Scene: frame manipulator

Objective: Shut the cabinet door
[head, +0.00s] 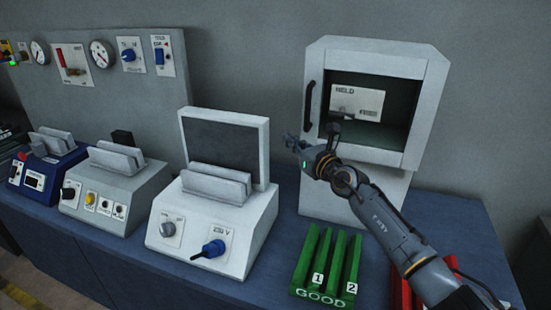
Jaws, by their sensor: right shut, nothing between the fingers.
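The cabinet (377,60) is a pale grey box on a pedestal at the right of the head view. Its front has a thick pale frame around a dark opening. A dark curved handle (309,101) is at the left of this front. I cannot tell exactly how far the door stands open. My right gripper (292,142) is shut and empty, just below and left of the handle. It appears apart from the handle, though depth is hard to judge. My right forearm covers part of the cabinet's lower front. My left gripper is not in view.
A pale plate marked HELD (357,102) is inside the cabinet. A green rack marked GOOD (322,297) and a partly hidden red rack (401,290) are in front. A white tester (190,222) with a raised dark-faced lid stands left of my gripper on the blue bench (255,285).

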